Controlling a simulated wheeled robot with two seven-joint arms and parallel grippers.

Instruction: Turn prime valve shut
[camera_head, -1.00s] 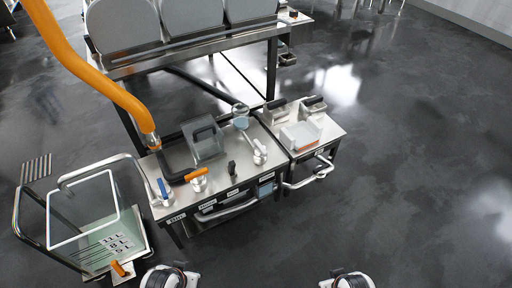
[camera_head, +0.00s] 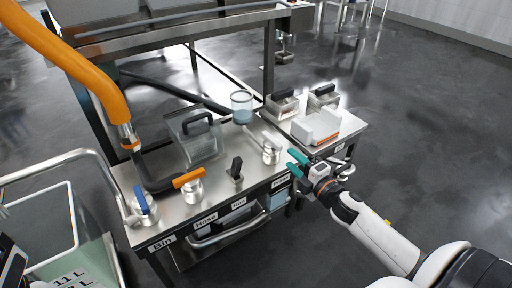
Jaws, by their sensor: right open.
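The metal bench top (camera_head: 215,190) carries a row of valves above labels; the label at the right end (camera_head: 280,182) appears to read "Prime". Above it stands a silver valve (camera_head: 270,153) with a pale bar running up and left from it; I cannot tell whether that is its lever. My right gripper (camera_head: 296,164) has teal fingers, spread open and empty. It hovers just right of this silver valve, apart from it, near the bench's front edge. My left gripper is out of view.
A blue-handled valve (camera_head: 141,203), an orange-handled valve (camera_head: 188,184) and a black switch (camera_head: 236,169) stand further left. A clear container (camera_head: 201,146) and a cup (camera_head: 241,108) are behind. An orange hose (camera_head: 70,62) hangs at left.

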